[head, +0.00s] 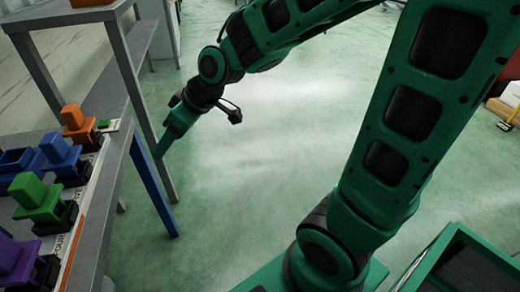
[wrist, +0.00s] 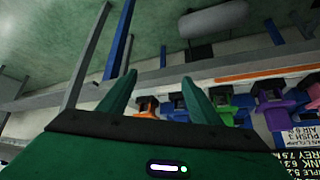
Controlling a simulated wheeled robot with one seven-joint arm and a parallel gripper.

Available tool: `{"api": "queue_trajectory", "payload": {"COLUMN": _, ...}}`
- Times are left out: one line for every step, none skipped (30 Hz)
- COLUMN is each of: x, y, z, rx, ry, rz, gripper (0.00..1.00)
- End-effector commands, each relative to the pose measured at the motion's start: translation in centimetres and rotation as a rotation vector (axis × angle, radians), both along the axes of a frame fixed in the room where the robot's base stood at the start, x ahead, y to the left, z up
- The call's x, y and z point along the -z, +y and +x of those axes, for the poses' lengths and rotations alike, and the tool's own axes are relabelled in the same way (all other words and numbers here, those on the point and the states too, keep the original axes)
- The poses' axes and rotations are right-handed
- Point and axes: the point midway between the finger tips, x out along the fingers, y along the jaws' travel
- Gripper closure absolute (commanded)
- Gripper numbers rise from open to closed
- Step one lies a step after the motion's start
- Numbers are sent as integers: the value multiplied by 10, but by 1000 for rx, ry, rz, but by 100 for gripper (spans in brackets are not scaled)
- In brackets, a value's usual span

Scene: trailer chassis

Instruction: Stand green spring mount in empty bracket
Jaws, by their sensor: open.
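The green spring mount (head: 36,192) seems to be the green block piece on a dark base in the row on the shelf at the left of the head view. A small green part also shows in the wrist view (wrist: 221,103), beyond the right finger. My gripper (wrist: 158,77) is open and empty, its two green fingers apart. In the head view my gripper (head: 172,138) hangs to the right of the shelf, apart from the row. A blue open-topped frame (head: 15,160) stands behind the green piece; I cannot tell whether it is the empty bracket.
An orange piece (head: 75,118), a blue piece (head: 58,152) and a purple piece (head: 16,258) stand in the same row. The grey shelf edge (head: 98,210) and a grey post (head: 133,75) lie close to my gripper. The floor (head: 270,130) to the right is clear.

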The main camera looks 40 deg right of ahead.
Motion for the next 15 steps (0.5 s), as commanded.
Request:
{"api": "queue_trajectory", "payload": {"x": 3, "y": -44, "z": -11, "rx": 114, "ry": 57, "rz": -38, "gripper": 42}}
{"api": "queue_trajectory", "payload": {"x": 6, "y": -69, "z": -21, "rx": 182, "ry": 99, "rz": -59, "gripper": 42}}
{"api": "queue_trajectory", "payload": {"x": 9, "y": -100, "z": -35, "rx": 276, "ry": 156, "rz": -83, "gripper": 42}}
{"api": "queue_trajectory", "payload": {"x": 11, "y": -123, "z": -48, "rx": 351, "ry": 199, "rz": -98, "gripper": 42}}
{"api": "queue_trajectory", "payload": {"x": 13, "y": -145, "z": -63, "rx": 425, "ry": 244, "rz": -110, "gripper": 42}}
{"api": "queue_trajectory", "payload": {"x": 15, "y": -170, "z": -84, "rx": 525, "ry": 303, "rz": -121, "gripper": 42}}
{"api": "queue_trajectory", "payload": {"x": 16, "y": -188, "z": -101, "rx": 599, "ry": 347, "rz": -127, "gripper": 42}}
{"api": "queue_trajectory", "payload": {"x": 16, "y": -203, "z": -118, "rx": 671, "ry": 388, "rz": -130, "gripper": 42}}
{"api": "queue_trajectory", "payload": {"x": 17, "y": -220, "z": -140, "rx": 761, "ry": 444, "rz": -130, "gripper": 42}}
{"api": "queue_trajectory", "payload": {"x": 17, "y": -230, "z": -157, "rx": 826, "ry": 484, "rz": -128, "gripper": 42}}
{"api": "queue_trajectory", "payload": {"x": 17, "y": -239, "z": -173, "rx": 885, "ry": 520, "rz": -125, "gripper": 42}}
{"api": "queue_trajectory", "payload": {"x": 17, "y": -247, "z": -191, "rx": 957, "ry": 563, "rz": -119, "gripper": 42}}
{"api": "queue_trajectory", "payload": {"x": 17, "y": -252, "z": -204, "rx": 1004, "ry": 593, "rz": -113, "gripper": 42}}
{"api": "queue_trajectory", "payload": {"x": 17, "y": -256, "z": -215, "rx": 1045, "ry": 619, "rz": -108, "gripper": 42}}
{"api": "queue_trajectory", "payload": {"x": 16, "y": -259, "z": -227, "rx": 1088, "ry": 647, "rz": -101, "gripper": 42}}
